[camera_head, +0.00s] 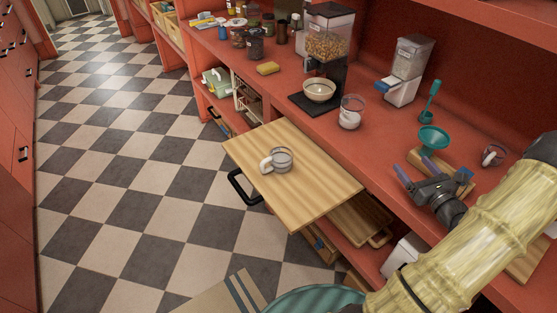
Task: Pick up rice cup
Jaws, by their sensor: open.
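A clear cup with a white handle (279,160) stands upright on the pull-out wooden board (325,185). A clear container with white contents (351,113) stands on the red counter to the right of the coffee-bean dispenser. A small clear cup (493,156) is at the right, near my arm. I cannot tell for sure which of these is the rice cup. My gripper (416,168) is open and empty, its two bluish fingers apart, over the counter's front edge near a teal funnel. It is to the right of the board and touches none of the cups.
A bean dispenser (330,40) with a bowl (319,91) below it and a white dispenser (408,70) stand on the counter. A teal funnel (434,138) is just behind my gripper. Jars line the far counter. The board is clear around its cup. The checkered floor is open at left.

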